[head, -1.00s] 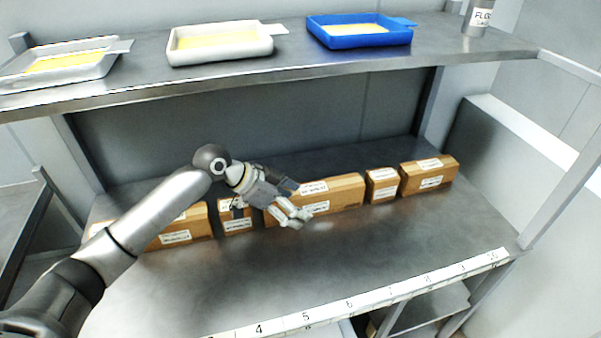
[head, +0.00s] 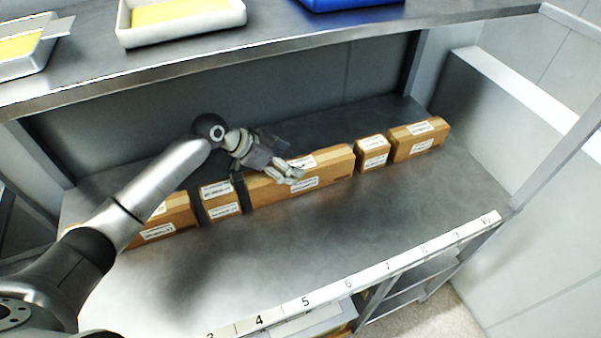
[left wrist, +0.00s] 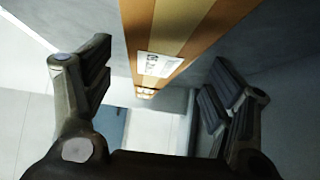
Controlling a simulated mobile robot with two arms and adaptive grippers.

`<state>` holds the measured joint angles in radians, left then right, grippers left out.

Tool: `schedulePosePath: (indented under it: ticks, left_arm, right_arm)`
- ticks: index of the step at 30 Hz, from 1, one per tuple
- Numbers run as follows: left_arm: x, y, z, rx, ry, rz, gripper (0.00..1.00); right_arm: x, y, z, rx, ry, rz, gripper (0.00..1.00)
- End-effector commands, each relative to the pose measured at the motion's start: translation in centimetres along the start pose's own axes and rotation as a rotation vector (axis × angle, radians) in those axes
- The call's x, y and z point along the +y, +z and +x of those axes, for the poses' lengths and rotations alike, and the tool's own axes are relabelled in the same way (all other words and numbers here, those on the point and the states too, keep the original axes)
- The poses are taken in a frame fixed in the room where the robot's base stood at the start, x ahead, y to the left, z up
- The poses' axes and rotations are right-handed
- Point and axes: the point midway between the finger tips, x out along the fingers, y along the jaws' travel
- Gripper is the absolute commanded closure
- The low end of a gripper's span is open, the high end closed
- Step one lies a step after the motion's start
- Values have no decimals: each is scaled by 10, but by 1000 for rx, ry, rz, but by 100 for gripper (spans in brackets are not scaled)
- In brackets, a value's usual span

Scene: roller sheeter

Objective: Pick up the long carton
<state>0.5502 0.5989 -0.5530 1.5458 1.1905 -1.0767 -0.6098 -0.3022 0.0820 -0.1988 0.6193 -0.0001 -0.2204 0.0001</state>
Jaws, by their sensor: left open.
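The long carton (head: 328,167) is a brown box with white labels, lying in the middle of the row on the steel shelf. In the left wrist view the long carton (left wrist: 172,35) runs between my fingers, with a label near its end. My left gripper (head: 292,163) is open at the long carton, over its left half, and hides part of it. In the left wrist view my left gripper (left wrist: 172,95) has its fingers spread on either side of the carton; I cannot tell whether they touch it. My right gripper is not in view.
Small cartons (head: 221,201) and (head: 373,152) flank the long one. Other cartons lie at the far left (head: 165,222) and far right (head: 419,139). An upper shelf (head: 290,36) with trays hangs above. The front of the lower shelf (head: 300,235) is clear.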

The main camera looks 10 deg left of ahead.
Motion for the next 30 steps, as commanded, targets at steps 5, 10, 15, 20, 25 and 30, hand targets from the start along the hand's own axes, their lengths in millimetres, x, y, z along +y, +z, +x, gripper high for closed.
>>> schedulePosePath:
  ticks: [5,10,15,20,25,30]
  left_arm:
    - [4,-9,21,0,4,-2,21]
    - [3,-8,42,1,2,-3,21]
    - [2,-6,48,0,0,0,21]
    - [3,-6,49,0,0,1,21]
    - [3,-6,48,0,0,0,41]
    - [3,-6,48,0,1,0,63]
  right_arm:
    - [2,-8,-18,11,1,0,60]
    - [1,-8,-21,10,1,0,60]
    - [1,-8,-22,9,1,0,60]
    - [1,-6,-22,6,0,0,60]
    - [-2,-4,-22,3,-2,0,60]
    - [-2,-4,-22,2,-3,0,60]
